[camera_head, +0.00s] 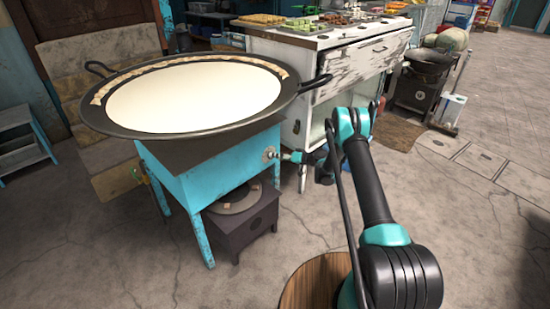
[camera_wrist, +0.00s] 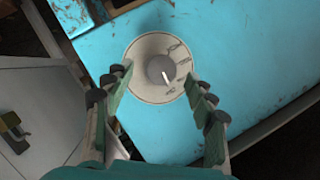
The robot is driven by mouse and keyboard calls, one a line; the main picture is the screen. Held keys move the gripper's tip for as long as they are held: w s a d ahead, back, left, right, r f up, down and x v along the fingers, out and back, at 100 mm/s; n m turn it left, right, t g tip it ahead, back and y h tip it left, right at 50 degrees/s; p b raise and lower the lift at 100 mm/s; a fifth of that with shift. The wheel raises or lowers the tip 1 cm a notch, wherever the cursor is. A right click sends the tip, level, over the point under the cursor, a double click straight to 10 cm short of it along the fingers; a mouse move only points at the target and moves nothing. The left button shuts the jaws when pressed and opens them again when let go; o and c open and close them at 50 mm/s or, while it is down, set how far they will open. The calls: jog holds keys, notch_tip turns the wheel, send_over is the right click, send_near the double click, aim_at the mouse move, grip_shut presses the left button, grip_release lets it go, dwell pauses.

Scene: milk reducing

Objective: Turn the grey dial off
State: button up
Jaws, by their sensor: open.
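The grey dial (camera_wrist: 161,69) is a small round knob with a white pointer mark, set on a pale disc with dark markings on a blue panel. The pointer tilts toward the lower right in the wrist view. In the head view the dial's disc (camera_head: 269,154) is on the side of the blue stand (camera_head: 205,178), under the wide pan of milk (camera_head: 190,98). My gripper (camera_wrist: 160,85) is open, with its fingers on either side of the dial in the wrist view. It also shows in the head view (camera_head: 281,156) just right of the disc. Contact with the knob cannot be told.
A dark burner box (camera_head: 240,220) stands under the blue stand. A worn white counter with food trays (camera_head: 330,50) is behind my arm. A wooden stool top (camera_head: 310,285) is near my arm's base. Open floor (camera_head: 450,230) lies to the right.

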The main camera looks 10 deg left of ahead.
jog(key=v, duration=1)
jog(key=shift+d, duration=0.1)
jog(key=s+d+r+m+g+h, duration=0.1)
jog(key=s+d+r+h, duration=0.3)
jog(key=s+r, duration=0.55)
jog(key=s+d+r+m+h, duration=0.2)
jog(key=s+d+r+h, duration=0.15)
jog(key=s+r, duration=0.65)
jog(key=s+d+m+h, duration=0.1)
jog(key=s+d, duration=0.3)
jog(key=s, duration=0.5)
jog(key=s+d+r+m+h, duration=0.1)
jog(key=s+d+h, duration=0.2)
jog(key=s, duration=0.6)
jog(key=s+d+h, duration=0.2)
jog(key=s+d, duration=0.4)
jog(key=s, duration=0.3)
jog(key=shift+s+d+r+m, duration=0.15)
jog(key=shift+s+d+m, duration=0.1)
jog(key=shift+m, duration=0.15)
jog(key=shift+s+d+h, duration=0.25)
jog(key=shift+s+d, duration=0.05)
jog(key=shift+s, duration=0.1)
jog(key=shift+c, duration=0.5)
